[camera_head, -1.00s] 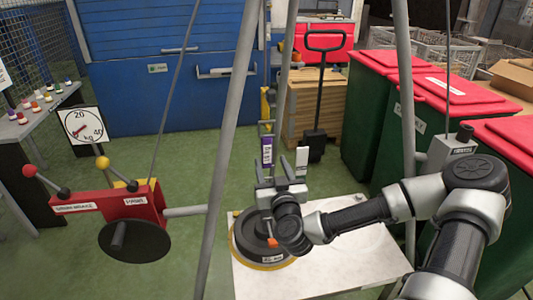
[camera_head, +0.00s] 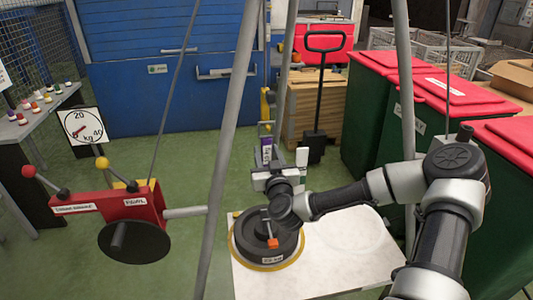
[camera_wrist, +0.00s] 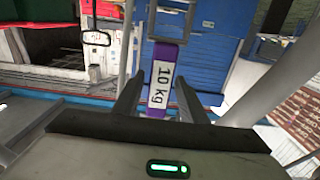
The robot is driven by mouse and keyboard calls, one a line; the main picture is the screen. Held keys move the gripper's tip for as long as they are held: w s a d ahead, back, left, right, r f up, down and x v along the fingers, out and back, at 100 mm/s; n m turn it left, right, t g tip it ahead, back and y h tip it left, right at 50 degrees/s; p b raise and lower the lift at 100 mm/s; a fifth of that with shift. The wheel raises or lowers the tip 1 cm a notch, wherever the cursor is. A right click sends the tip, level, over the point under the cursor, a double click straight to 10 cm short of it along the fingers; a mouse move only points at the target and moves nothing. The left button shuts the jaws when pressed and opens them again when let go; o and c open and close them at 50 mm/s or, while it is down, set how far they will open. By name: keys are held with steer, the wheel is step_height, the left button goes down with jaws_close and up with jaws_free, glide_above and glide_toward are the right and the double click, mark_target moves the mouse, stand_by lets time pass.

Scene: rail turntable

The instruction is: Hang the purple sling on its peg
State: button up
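The purple sling (camera_head: 266,152) is a narrow upright band with a white label, seen in the head view just beyond my gripper (camera_head: 274,178). In the wrist view the sling (camera_wrist: 160,85) reads "10 kg" and hangs below a grey metal fitting (camera_wrist: 172,22). My gripper (camera_wrist: 158,100) is open there, with one dark finger on each side of the sling's lower part. I see a gap at the left finger; the right finger looks close to the band, and contact cannot be told. I cannot make out which part is the sling's peg.
A dark round weight (camera_head: 266,243) sits on a white table (camera_head: 345,250) below my gripper. Grey poles (camera_head: 230,130) stand nearby. A red bracket (camera_head: 130,203) with levers is at the left, and green bins with red lids (camera_head: 385,62) stand at the right.

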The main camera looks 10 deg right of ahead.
steer(key=c, duration=0.8)
steer(key=shift+r+p, duration=0.7)
steer(key=shift+r, duration=0.15)
steer(key=shift+c, duration=0.2)
steer(key=s, duration=0.9)
stand_by(0.5)
